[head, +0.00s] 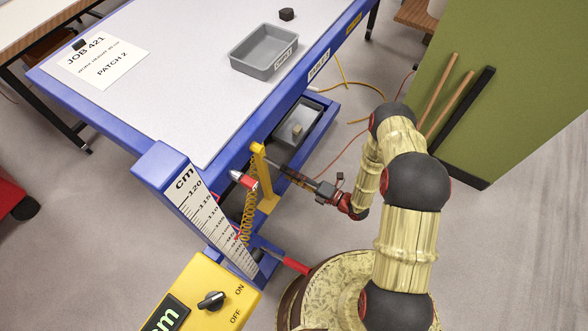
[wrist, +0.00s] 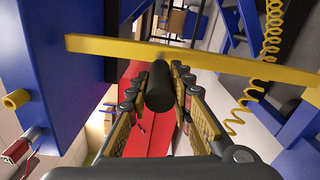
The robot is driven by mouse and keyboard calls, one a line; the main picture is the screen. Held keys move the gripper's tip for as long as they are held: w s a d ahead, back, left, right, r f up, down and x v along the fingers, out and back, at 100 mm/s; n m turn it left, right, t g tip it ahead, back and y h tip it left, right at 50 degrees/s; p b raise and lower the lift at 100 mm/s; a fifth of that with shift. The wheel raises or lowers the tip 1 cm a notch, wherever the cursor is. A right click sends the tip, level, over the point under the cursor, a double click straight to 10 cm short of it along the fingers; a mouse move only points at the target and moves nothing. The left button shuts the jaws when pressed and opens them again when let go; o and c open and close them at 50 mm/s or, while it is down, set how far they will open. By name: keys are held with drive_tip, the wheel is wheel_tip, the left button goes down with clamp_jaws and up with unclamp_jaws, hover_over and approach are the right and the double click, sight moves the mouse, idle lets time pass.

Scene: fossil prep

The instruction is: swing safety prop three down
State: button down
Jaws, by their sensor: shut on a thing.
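The safety prop is a yellow bar (head: 263,178) at the near side of the blue lift table, below its top; it also crosses the wrist view (wrist: 235,63). A black cylindrical grip (wrist: 160,88) stands out from the bar. My gripper (head: 284,172) reaches the bar from the right in the head view. In the wrist view its fingers (wrist: 157,78) are closed on both sides of the grip. My fingers hide part of the grip. I see no number on this prop.
The blue table (head: 125,110) carries a grey tray (head: 265,75) and a paper sheet (head: 97,60). A coiled yellow cord (head: 246,215) hangs left of the prop. A cm scale (head: 213,220) and yellow control box (head: 205,290) are near. A green panel (head: 530,80) stands right.

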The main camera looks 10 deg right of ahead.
drive_tip(key=shift+s+a+f, duration=0.15)
drive_tip(key=shift+s+a, duration=0.1)
drive_tip(key=shift+s, duration=0.2)
drive_tip(key=c, duration=1.6)
unclamp_jaws()
drive_tip(key=shift+a, duration=0.1)
drive_tip(key=shift+o, duration=0.2)
drive_tip(key=shift+w, duration=0.1)
drive_tip(key=shift+s+d, duration=0.3)
drive_tip(key=shift+d, duration=0.35)
drive_tip(key=v, duration=1.1)
drive_tip(key=shift+a, duration=0.15)
